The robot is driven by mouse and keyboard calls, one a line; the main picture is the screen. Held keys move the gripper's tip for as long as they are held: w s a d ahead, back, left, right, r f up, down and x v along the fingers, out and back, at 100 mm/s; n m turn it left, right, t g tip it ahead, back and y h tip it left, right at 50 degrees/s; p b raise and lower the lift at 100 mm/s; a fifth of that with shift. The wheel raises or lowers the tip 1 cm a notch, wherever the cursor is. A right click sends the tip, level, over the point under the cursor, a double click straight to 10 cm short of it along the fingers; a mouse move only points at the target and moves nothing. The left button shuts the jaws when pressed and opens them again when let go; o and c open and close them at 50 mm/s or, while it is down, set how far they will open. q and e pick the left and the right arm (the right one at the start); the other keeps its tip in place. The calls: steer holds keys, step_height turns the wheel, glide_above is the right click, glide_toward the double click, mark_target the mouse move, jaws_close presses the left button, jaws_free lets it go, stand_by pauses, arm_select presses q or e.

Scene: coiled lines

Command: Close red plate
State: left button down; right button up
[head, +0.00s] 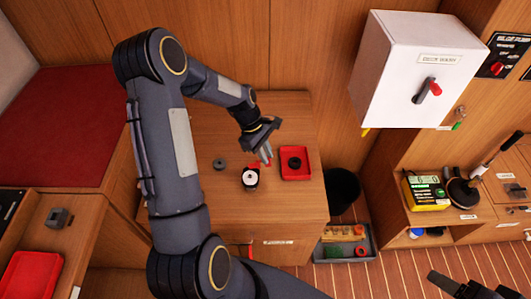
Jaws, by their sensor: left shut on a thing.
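A red square plate (304,174) lies on the wooden table top (213,205), with a dark round piece (294,163) on it. My left gripper (264,156) reaches down just left of the plate. It is shut on a small red piece (268,152) whose shape is mostly hidden by the fingers. A black round item with a white top (250,178) stands just below the gripper. A dark part at the lower right edge (468,288) looks like my right gripper, cut off by the frame; its jaws cannot be made out.
A grey ring (219,164) lies left on the table. A black bin (341,188) and a grey tray of several items (345,243) stand to the right. A white box with a red-handled switch (398,70) hangs on the wall. A red panel (28,277) is at lower left.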

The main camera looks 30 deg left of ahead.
arm_select(q)
steer(key=shift+d, duration=0.1)
steer(key=m, duration=0.1)
steer(key=m+g, duration=0.1)
steer(key=shift+s+d+m, duration=0.4)
steer(key=s+m+g+y, duration=0.1)
steer(key=s+m, duration=0.1)
steer(key=m, duration=0.2)
steer(key=s+m+g+y+b, duration=0.1)
steer(key=s+m, duration=0.1)
steer(key=m, duration=0.3)
steer(key=s+m+g+y, duration=0.1)
steer(key=m+y, duration=0.1)
steer(key=m, duration=0.3)
steer(key=shift+s+g, duration=0.3)
steer(key=shift+s, duration=0.1)
steer(key=shift+s+a+m+y+b, duration=0.2)
steer(key=shift+m+y, duration=0.1)
steer(key=shift+m, duration=0.5)
steer(key=shift+s+a+m+y+b, duration=0.1)
steer(key=shift+s+a+m+y, duration=0.2)
steer(key=shift+m, duration=0.5)
steer(key=shift+s+a+m+y+b, duration=0.15)
steer(key=shift+m+y, duration=0.15)
steer(key=shift+m, duration=0.5)
